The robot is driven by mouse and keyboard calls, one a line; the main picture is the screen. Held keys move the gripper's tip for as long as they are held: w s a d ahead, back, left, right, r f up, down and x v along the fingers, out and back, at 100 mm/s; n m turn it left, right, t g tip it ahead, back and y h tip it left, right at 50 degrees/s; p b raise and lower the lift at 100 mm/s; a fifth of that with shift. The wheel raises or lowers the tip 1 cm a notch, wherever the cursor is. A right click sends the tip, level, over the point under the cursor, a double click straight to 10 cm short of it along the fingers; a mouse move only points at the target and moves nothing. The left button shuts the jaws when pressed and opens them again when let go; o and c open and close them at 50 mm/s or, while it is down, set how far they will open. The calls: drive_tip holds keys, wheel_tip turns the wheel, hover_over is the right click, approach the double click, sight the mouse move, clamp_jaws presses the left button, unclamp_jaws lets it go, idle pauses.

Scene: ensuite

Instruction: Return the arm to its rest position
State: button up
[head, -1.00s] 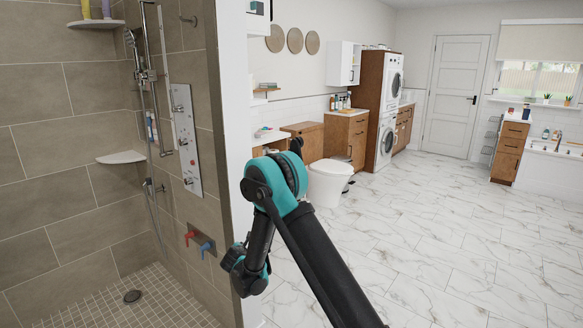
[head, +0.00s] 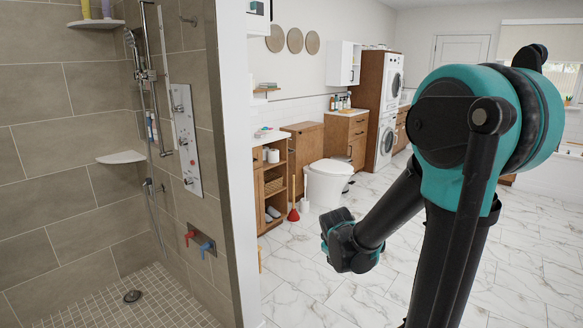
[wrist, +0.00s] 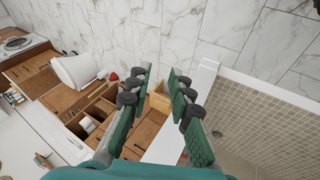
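My arm rises in front of the head camera, a large teal and black joint filling the right half of the head view. A lower link folds down and left from it to a smaller teal and black part over the marble floor. My gripper (wrist: 159,72) shows in the wrist view with its two green and dark grey fingers apart and nothing between them. Its fingers do not show clearly in the head view.
The tiled shower and its wall end stand left, with red and blue taps (head: 200,241). A wooden shelf unit (head: 270,180), a red plunger (head: 293,214) and a white toilet (head: 327,180) line the back. The middle marble floor (head: 305,270) is open.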

drive_tip(key=s+d+f+m+g, duration=0.1)
drive_tip(key=s+m, duration=0.3)
drive_tip(key=s, duration=0.5)
drive_tip(key=s+d+f+m+g+y, duration=0.1)
drive_tip(key=s+d+m, duration=0.2)
drive_tip(key=s, duration=0.6)
drive_tip(key=shift+s+d+f+m, duration=0.25)
drive_tip(key=shift+d+f+m, duration=0.1)
drive_tip(key=shift+m, duration=0.55)
